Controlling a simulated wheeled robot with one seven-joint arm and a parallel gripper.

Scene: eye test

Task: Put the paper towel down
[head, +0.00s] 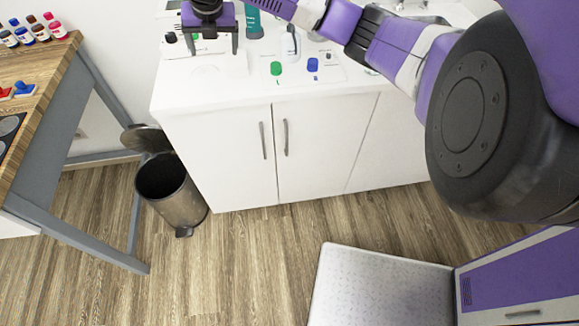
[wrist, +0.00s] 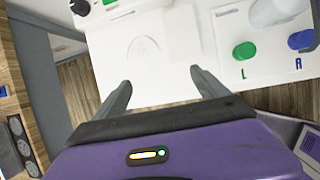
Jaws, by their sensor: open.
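My gripper (head: 212,42) is open above the left part of the white counter (head: 190,95). In the wrist view its two fingertips (wrist: 160,78) stand wide apart with nothing held between them. A faint white square patch (wrist: 182,35) lies flat just beyond the fingertips, beside a faint round outline (wrist: 145,50). The patch may be the paper towel, but white on white I cannot tell for sure. It is apart from both fingers.
A green cap (head: 276,68) and a blue cap (head: 312,65) stand on a white board to the right. A teal bottle (head: 252,20) is behind. A bin (head: 172,190) with its lid up stands on the floor left of the cabinet. A wooden table (head: 35,70) is at left.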

